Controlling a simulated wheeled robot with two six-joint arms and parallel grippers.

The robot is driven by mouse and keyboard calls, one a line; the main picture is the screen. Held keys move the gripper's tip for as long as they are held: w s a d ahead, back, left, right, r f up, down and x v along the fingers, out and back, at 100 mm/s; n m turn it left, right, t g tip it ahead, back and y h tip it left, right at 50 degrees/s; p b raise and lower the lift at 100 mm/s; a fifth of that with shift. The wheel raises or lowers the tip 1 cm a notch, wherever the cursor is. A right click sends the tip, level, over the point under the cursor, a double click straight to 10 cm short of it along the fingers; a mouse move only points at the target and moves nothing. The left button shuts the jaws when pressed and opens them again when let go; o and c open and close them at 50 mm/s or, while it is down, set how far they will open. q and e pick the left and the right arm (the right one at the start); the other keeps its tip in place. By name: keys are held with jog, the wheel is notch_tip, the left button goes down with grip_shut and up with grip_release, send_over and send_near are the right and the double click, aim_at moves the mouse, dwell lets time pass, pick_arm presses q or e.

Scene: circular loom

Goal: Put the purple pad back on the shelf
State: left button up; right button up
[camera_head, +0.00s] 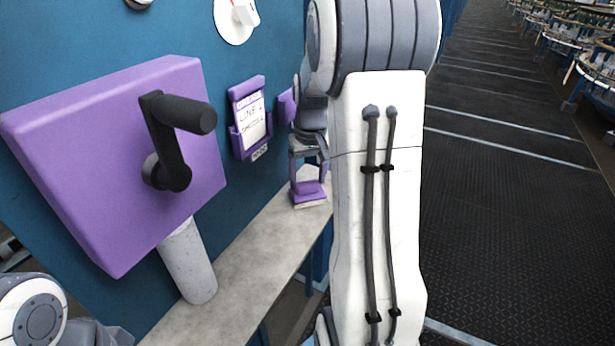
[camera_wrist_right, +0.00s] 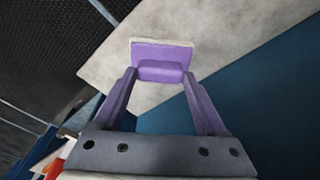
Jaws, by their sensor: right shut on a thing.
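The purple pad (camera_head: 309,193) is a small block with a purple grip on top and a pale underside. It is at the far part of the grey shelf (camera_head: 250,255), low over or on its surface; I cannot tell if it touches. My right gripper (camera_head: 308,178) points down from above and is shut on the pad. In the right wrist view, the pad (camera_wrist_right: 160,50) lies between the two finger ends (camera_wrist_right: 160,72), with the grey shelf (camera_wrist_right: 225,30) behind it. My left gripper is not in view; only part of my left arm shows at the lower left.
A large purple box with a black crank (camera_head: 180,115) stands at left on a pale post (camera_head: 188,262). A purple holder with a white card (camera_head: 252,120) hangs on the blue wall (camera_head: 80,35). The near part of the shelf is clear. Dark floor (camera_head: 500,200) lies right.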

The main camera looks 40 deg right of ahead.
aim_at(309, 196)
jog(key=shift+f, duration=0.35)
jog(key=o, duration=1.1)
jog(key=shift+r, duration=0.15)
jog(key=r, duration=0.6)
jog(key=s+r, duration=0.1)
jog(key=r, duration=0.3)
jog(key=shift+s+a+r+b, duration=0.1)
jog(key=shift+a+b, duration=0.15)
jog(key=shift+b, duration=0.15)
